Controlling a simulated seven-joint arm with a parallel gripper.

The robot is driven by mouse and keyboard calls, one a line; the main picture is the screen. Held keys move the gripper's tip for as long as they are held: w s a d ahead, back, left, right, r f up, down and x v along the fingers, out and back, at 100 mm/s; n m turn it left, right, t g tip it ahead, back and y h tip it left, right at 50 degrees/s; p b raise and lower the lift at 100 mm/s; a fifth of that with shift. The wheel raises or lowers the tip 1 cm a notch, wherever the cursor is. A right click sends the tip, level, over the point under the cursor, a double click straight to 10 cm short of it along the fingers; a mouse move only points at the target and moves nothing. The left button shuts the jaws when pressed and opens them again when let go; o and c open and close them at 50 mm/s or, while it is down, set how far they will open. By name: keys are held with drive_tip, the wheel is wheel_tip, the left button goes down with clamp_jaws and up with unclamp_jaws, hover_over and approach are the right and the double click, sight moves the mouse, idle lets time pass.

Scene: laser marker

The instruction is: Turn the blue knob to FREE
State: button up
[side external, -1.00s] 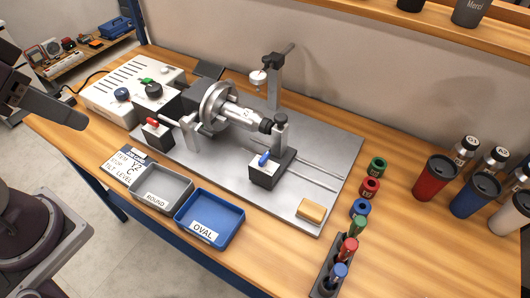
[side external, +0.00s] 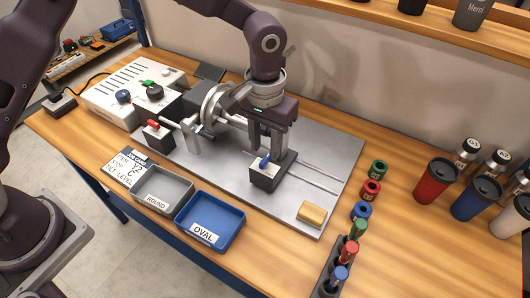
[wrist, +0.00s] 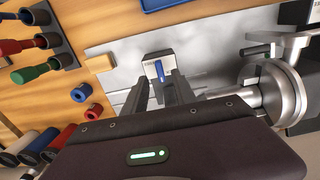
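The blue knob (side external: 265,161) is a small bar-shaped lever on the light top plate of a dark block (side external: 264,179) on the grey base plate. In the wrist view the blue knob (wrist: 160,71) shows in line with the gap between my fingers. My gripper (side external: 267,148) points down just above the knob, its fingers apart on either side of the gap. It also shows in the wrist view (wrist: 158,90), open and empty. I cannot tell whether a finger touches the knob. No FREE mark is readable.
A ring chuck (side external: 212,103) and a red lever (side external: 152,124) stand to the left. Grey (side external: 161,204) and blue (side external: 234,241) trays lie in front. A yellow block (side external: 312,212) sits on the plate's right corner.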

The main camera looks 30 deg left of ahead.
sight(266, 159)
wheel_tip(266, 159, down, 3)
drive_tip(key=shift+f, duration=0.15)
clamp_jaws()
idle(0.4)
drive_tip(key=m, duration=0.8)
drive_tip(key=shift+m, duration=0.3)
drive_tip(key=m, duration=0.4)
drive_tip(key=shift+m, duration=0.3)
drive_tip(key=m, duration=0.4)
drive_tip(key=shift+m, duration=0.3)
